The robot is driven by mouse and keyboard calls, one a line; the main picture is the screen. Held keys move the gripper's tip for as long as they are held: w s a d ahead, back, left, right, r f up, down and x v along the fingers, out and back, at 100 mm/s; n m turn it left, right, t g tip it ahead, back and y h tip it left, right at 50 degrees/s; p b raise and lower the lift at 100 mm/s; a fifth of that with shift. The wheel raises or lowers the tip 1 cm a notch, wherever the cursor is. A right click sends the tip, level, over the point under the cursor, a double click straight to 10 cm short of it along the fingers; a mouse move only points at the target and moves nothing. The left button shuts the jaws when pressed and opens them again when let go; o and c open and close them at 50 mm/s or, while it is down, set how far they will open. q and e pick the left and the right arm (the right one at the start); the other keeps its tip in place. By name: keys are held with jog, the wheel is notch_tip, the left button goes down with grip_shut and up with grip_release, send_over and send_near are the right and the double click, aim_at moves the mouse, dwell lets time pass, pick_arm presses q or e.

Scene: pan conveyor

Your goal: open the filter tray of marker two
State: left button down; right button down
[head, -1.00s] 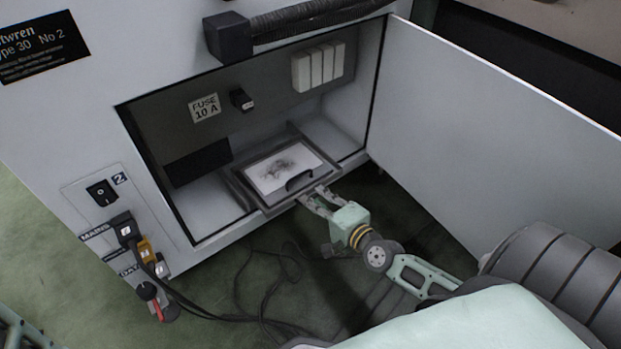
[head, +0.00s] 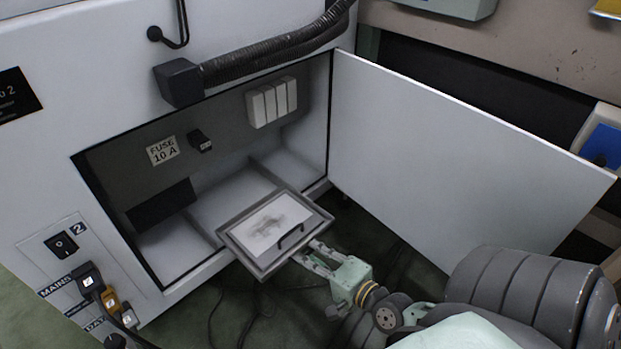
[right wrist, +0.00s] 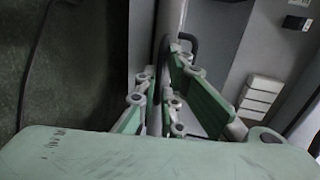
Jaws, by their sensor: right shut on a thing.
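The filter tray (head: 237,237) is a shallow grey frame with a white, dark-smudged filter sheet (head: 268,226) in it. It juts out of the open cabinet of marker two (head: 60,150), its front part over the floor. A black bow handle (head: 290,237) sits at its front. My right gripper (head: 306,254) is at the tray's front edge, shut on the handle. In the right wrist view, the dark handle (right wrist: 187,40) runs in between the fingers (right wrist: 168,95). The exact contact is partly hidden by the fingers. My left gripper is not in view.
The cabinet door (head: 450,150) stands wide open on the right, beyond my right arm. A ribbed hose (head: 275,55) crosses above the opening. A power switch (head: 61,244) and plugged cables (head: 90,278) are at lower left. Loose cables lie on the green floor.

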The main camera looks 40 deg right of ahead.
jog(key=shift+f, duration=0.25)
jog(key=c, duration=1.9)
grip_release()
jog(key=shift+d, duration=0.1)
jog(key=shift+r, duration=0.1)
